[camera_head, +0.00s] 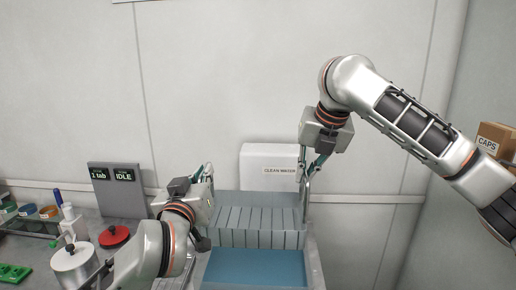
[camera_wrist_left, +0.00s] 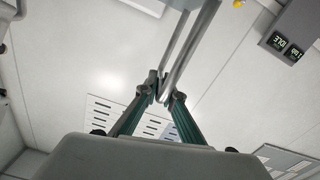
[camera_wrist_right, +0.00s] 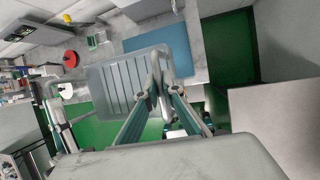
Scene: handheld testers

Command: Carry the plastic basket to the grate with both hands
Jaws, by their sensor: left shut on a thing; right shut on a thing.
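The grey plastic basket (camera_head: 260,238) with ribbed slats hangs in front of the white wall, over or near a blue-surfaced basin (camera_head: 255,268); its exact height is hard to judge. My left gripper (camera_head: 208,172) is shut on the basket's left handle; the metal handle bar (camera_wrist_left: 188,55) runs between its fingers in the left wrist view. My right gripper (camera_head: 306,172) is shut on the right handle. The right wrist view shows the basket (camera_wrist_right: 112,85) from above, empty. I cannot make out a grate.
A white "CLEAN WATER" container (camera_head: 268,158) stands behind the basket. On the left counter are a display unit (camera_head: 115,177), a red-lidded item (camera_head: 114,237), a metal pot (camera_head: 76,265) and a green board (camera_head: 14,273). A CAPS box (camera_head: 492,142) is at the far right.

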